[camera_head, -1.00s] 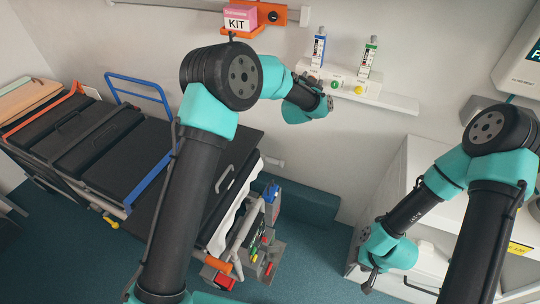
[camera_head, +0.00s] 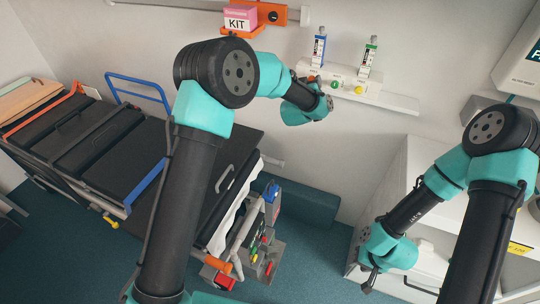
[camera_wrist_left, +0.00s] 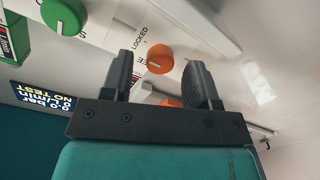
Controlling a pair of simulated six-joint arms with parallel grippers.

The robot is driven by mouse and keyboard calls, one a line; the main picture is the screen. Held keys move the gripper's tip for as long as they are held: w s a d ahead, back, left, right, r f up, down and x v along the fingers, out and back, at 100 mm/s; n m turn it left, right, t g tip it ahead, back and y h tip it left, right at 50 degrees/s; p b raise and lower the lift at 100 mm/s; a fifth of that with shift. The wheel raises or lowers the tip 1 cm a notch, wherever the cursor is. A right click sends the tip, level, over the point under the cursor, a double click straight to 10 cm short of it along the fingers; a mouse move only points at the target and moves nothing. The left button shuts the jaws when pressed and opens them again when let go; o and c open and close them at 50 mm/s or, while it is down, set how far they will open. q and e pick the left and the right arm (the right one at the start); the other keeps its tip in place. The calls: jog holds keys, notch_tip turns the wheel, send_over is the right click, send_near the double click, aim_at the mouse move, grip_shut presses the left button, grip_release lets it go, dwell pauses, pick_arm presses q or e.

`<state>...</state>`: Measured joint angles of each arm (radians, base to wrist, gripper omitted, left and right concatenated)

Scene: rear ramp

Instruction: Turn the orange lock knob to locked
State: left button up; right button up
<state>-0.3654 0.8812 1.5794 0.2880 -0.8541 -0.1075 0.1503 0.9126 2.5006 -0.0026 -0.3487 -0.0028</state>
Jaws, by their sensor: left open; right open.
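The orange lock knob (camera_wrist_left: 160,58) shows in the left wrist view on a white panel, beside the printed word LOCKED (camera_wrist_left: 139,40). My left gripper (camera_wrist_left: 160,64) is open, with one finger on each side of the knob; I cannot tell whether either finger touches it. In the head view my left wrist (camera_head: 308,97) is at the left end of the white wall unit and hides most of the gripper. My right gripper (camera_head: 371,279) is open and empty, low in front of the white cabinet.
A green knob (camera_wrist_left: 64,14) is close by in the left wrist view. Blue-topped (camera_head: 319,48) and green-topped (camera_head: 370,55) meters stand on the wall unit (camera_head: 385,97). A pink KIT box (camera_head: 239,17) sits on the wall left of it. A stretcher (camera_head: 100,140) is at left.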

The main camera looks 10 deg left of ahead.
pick_arm(q)
jog(key=s+a, duration=0.3)
jog(key=s, duration=1.3)
jog(key=s+a+f+g, duration=0.2)
jog(key=a+f+g, duration=0.1)
jog(key=f, duration=0.6)
jog(key=s+a+f+m+g, duration=0.1)
jog(key=s+a+f+g, duration=0.2)
jog(key=f, duration=0.5)
jog(key=shift+a+f, duration=0.4)
jog(key=shift+a, duration=0.25)
jog(key=s+a+f+g, duration=0.3)
jog(key=s+f, duration=0.3)
jog(key=s, duration=0.2)
jog(key=s+a+f+g, duration=0.3)
jog(key=s+f, duration=0.3)
jog(key=s, duration=0.2)
jog(key=s+a+f+g+h, duration=0.1)
jog(key=s+a+f+g, duration=0.2)
jog(key=s, duration=0.6)
jog(key=shift+a+f+g, duration=0.2)
jog(key=shift+f+g, duration=0.3)
jog(key=shift+f, duration=0.4)
jog(key=shift+a+f+g, duration=0.15)
jog(key=shift+f+g, duration=0.35)
jog(key=shift+f, duration=0.35)
